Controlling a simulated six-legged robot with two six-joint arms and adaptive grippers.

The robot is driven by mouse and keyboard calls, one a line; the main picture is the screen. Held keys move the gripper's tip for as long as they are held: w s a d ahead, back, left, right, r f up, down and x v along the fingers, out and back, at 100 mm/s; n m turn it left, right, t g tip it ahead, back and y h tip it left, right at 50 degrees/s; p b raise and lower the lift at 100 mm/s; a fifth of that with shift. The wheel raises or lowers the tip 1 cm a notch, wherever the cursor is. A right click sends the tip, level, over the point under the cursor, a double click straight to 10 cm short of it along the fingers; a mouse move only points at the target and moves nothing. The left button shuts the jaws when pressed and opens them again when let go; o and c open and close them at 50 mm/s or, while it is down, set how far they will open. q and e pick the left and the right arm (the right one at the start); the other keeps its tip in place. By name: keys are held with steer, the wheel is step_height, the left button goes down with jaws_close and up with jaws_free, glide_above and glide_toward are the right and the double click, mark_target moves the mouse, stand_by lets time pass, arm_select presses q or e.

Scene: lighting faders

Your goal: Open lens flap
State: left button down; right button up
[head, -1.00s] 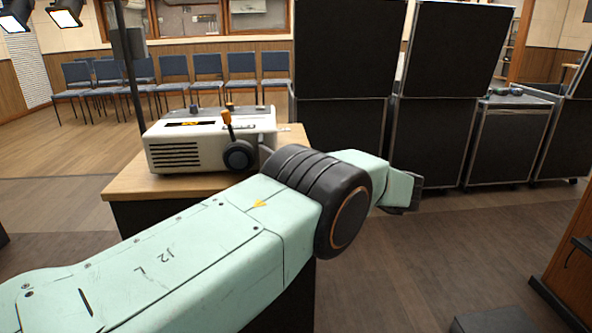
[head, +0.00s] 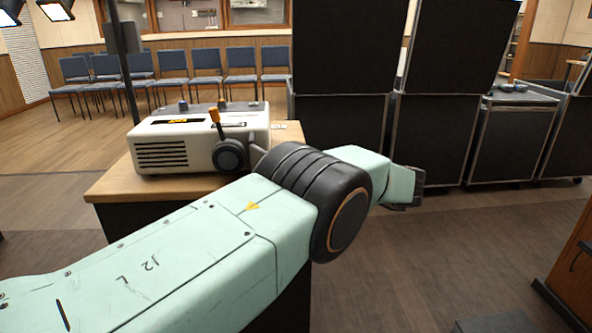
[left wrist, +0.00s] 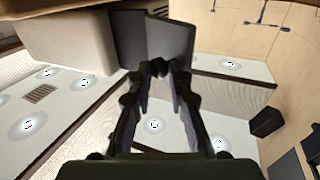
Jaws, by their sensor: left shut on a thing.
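A cream projector-like machine (head: 165,150) with a black round lens part (head: 230,156) and an orange-tipped lever (head: 215,117) stands on a wooden-topped table. My left arm crosses the head view in front of the table; its gripper fingers cannot be made out there. In the left wrist view, my left gripper (left wrist: 159,72) has its fingertips closed together on the lower edge of a dark grey flap (left wrist: 165,38). The flap stands beside the machine's pale body (left wrist: 65,42). How far the flap is open cannot be told. My right gripper is not in view.
The table's bare wooden edge (head: 110,188) shows at the left. Tall black cases (head: 345,60) stand behind and to the right. Rows of blue chairs (head: 205,65) are at the back.

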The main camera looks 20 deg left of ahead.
arm_select(q)
steer(key=shift+w+a+r, duration=0.25)
steer(key=shift+a+r, duration=0.05)
steer(key=shift+a, duration=0.3)
steer(key=c, duration=1.7)
jaws_free()
steer(key=o, duration=0.5)
steer(key=shift+a+f, duration=0.1)
steer(key=shift+a, duration=0.2)
steer(key=shift+d, duration=0.1)
step_height(320, 180, up, 10)
steer(key=shift+s+d+f, duration=0.1)
steer(key=shift+f, duration=0.05)
steer(key=shift+d, duration=0.1)
